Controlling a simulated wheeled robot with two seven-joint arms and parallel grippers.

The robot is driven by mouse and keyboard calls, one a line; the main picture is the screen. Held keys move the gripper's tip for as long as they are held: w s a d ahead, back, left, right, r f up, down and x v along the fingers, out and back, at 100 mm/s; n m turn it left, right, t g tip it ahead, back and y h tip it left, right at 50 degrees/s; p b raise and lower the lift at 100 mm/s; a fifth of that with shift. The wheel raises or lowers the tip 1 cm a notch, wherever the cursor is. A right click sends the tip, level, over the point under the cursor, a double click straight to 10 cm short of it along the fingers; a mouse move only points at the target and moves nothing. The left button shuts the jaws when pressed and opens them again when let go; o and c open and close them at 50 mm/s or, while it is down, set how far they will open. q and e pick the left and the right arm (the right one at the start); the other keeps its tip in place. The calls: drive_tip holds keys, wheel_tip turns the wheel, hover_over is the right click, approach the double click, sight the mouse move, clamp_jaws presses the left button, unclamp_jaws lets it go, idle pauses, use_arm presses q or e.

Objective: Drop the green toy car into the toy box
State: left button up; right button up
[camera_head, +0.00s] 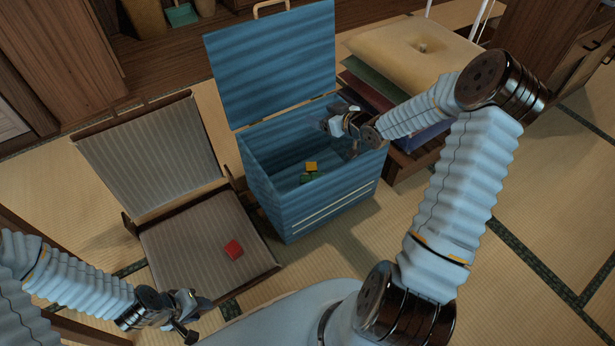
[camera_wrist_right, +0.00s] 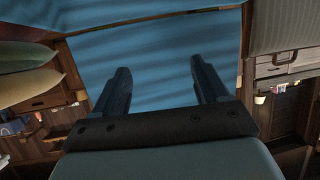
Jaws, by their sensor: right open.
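The toy box (camera_head: 312,214) is a blue open chest with its lid raised at the back. My right gripper (camera_head: 327,123) is over the box's back right part, above these objects. In the right wrist view my right gripper (camera_wrist_right: 160,82) is open and empty, with blue box surface beyond its fingers. My left gripper (camera_head: 203,318) is low at the lower left, apart from the box, its fingers spread and empty.
A stack of cushions (camera_head: 400,55) on a low wooden stand is right of the box. Tatami floor is open in front of the box.

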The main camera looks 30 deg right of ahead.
drive_tip(key=p+v, duration=0.1)
drive_tip(key=v, duration=0.9)
drive_tip(key=shift+s, duration=0.3)
